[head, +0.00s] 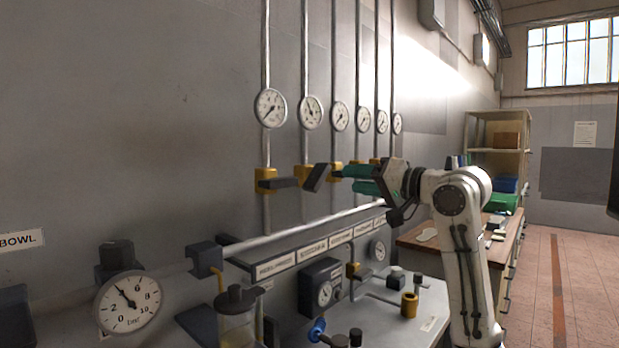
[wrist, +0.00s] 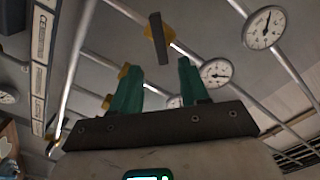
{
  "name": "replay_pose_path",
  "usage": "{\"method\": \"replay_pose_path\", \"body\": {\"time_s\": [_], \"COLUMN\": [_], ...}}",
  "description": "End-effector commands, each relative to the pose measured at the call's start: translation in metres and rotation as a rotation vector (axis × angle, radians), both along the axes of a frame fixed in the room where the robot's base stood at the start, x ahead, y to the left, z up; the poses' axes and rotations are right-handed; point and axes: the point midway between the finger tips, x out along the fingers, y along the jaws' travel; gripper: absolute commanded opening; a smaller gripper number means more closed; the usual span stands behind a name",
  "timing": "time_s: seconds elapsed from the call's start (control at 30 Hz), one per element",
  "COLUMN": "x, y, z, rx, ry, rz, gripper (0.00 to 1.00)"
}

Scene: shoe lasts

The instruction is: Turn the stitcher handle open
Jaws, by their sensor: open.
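Several yellow valves with dark lever handles sit on vertical pipes along the wall. The second label from the left on the rail (head: 311,254) appears to read stitcher. Above it, the second valve (head: 302,178) has a dark handle (head: 318,177) that slants across its pipe. My gripper (head: 349,179) is open and empty, its green fingers just right of that handle in the head view. In the wrist view my gripper (wrist: 158,68) has a dark handle (wrist: 158,40) on a yellow valve beyond its fingertips, apart from them. Whether this is the same valve is not certain.
The first valve (head: 265,180) has a level handle (head: 285,183). Round gauges (head: 310,112) hang above the valves. A pale horizontal pipe (head: 300,235) runs below them. A bench (head: 420,240) and shelf (head: 500,150) stand farther back; the floor (head: 575,280) at right is clear.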

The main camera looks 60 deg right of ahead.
Motion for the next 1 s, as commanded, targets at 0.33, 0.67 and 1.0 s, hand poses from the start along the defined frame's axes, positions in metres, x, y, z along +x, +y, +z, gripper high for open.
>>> {"method": "replay_pose_path", "body": {"time_s": [0.33,0.67,1.0], "x": [0.059,0.095,0.098], "y": [-0.013,-0.022,-0.023], "z": [0.001,0.0,0.0], "rx": [-0.001,-0.004,-0.004], "ry": [0.003,0.002,0.001], "rz": [0.003,0.002,0.001], "gripper": [0.45,0.45,0.45]}}
